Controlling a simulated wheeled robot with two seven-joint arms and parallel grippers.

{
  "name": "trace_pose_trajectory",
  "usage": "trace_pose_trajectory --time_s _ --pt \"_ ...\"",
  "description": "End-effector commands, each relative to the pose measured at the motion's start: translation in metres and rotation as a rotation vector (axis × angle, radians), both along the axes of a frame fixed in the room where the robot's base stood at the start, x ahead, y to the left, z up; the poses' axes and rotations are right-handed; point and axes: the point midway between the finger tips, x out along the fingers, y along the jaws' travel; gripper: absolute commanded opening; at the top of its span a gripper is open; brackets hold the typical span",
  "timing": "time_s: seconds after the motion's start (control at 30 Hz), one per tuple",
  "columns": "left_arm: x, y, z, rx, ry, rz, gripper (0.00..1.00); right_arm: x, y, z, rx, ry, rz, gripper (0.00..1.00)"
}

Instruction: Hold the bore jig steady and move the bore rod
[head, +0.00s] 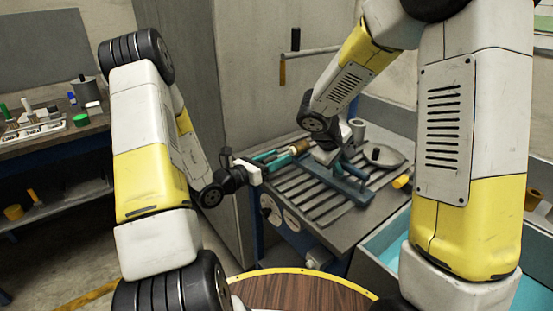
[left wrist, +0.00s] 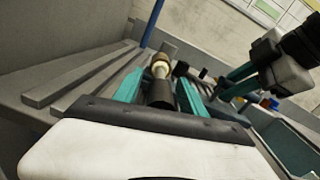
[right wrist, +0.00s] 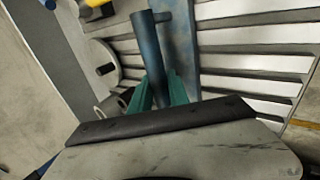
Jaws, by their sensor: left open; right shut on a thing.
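The bore jig (head: 347,187) is a blue metal piece on the slatted bench top. In the right wrist view its blue tube (right wrist: 151,55) stands between the fingers of my right gripper (right wrist: 160,92), which is shut on it. The bore rod (head: 300,146) shows a tan end in the head view. In the left wrist view the rod (left wrist: 161,68) has a tan end and a dark section. It lies between the spread teal fingers of my left gripper (left wrist: 160,88), which is open. I cannot tell whether either finger touches the rod. The left gripper also shows in the head view (head: 278,159).
The bench (head: 300,190) has raised slats. A grey cylinder (head: 357,130), a grey plate with a black knob (head: 390,157) and a yellow piece (head: 402,181) sit near the jig. A teal-lined bin (head: 385,262) is at the right, a round wooden top (head: 300,290) in front.

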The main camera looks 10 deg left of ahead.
Motion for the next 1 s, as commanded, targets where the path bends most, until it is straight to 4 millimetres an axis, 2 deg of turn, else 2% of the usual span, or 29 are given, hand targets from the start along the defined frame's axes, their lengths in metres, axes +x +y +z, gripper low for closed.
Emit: trace_pose_trajectory --time_s 0.13,0.17,0.4,1.0 --pt "-0.0002 0.0 -0.0001 0.0 0.0 0.0 0.49 0.0007 0.0003 0.0009 0.001 -0.002 0.0 0.0" --pt "-0.0001 0.0 0.0 0.0 0.0 0.0 0.45 0.0007 0.0003 0.0009 0.001 -0.002 0.0 0.0" --pt "-0.0004 0.0001 0.0 0.0 0.0 0.0 0.0 0.0006 0.0002 0.0009 0.001 -0.002 0.0 0.0" --pt "-0.0003 0.0004 0.0 0.0 0.0 0.0 0.0 0.0006 -0.0001 0.001 0.0 -0.002 0.0 0.0"
